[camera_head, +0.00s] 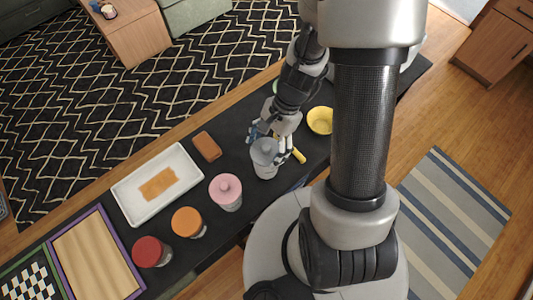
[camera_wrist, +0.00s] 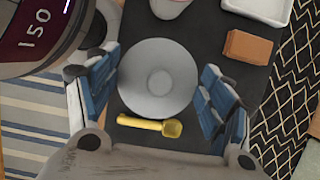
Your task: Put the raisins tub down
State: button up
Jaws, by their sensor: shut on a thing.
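A tub with a round grey lid, which I take to be the raisins tub (camera_head: 265,160), is at the dark counter in the head view. My gripper (camera_head: 270,142) comes down over it from behind and is shut on it. In the wrist view the grey lid (camera_wrist: 158,80) sits between the blue-padded fingers of my gripper (camera_wrist: 160,90), one on each side. The tub looks upright. Its lower body is hidden under the lid in the wrist view, and I cannot tell whether its base touches the counter (camera_head: 234,150).
A yellow scoop (camera_wrist: 150,125) lies close beside the tub. Pink (camera_head: 226,190), orange (camera_head: 187,221) and red (camera_head: 151,251) lidded tubs stand to the left. A white tray (camera_head: 128,202), brown block (camera_head: 207,146) and yellow bowl (camera_head: 320,120) are nearby. Bare counter shows between tub and block.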

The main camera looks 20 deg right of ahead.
jog(key=shift+f+b, duration=0.8)
jog(key=shift+f, duration=1.25)
jog(key=shift+f, duration=0.15)
jog(key=o, duration=1.7)
jog(key=shift+o, duration=0.2)
jog(key=p+v, duration=0.5)
jog(key=v, duration=0.8)
jog(key=s+a+r+n+t+h, duration=0.1)
jog(key=s+r+n+t, duration=0.1)
jog(key=r, duration=0.5)
jog(key=s+a+r+n+t+h, duration=0.2)
jog(key=s+r+n, duration=0.2)
jog(key=r+n, duration=0.3)
jog(key=s+a+r+n+t+h, duration=0.1)
jog(key=s+r+n+t, duration=0.1)
jog(key=s+r+n, duration=0.2)
notch_tip(320, 180, up, 4)
jog(key=shift+a+f+n, duration=0.25)
jog(key=shift+a+n, duration=0.15)
jog(key=shift+n, duration=0.3)
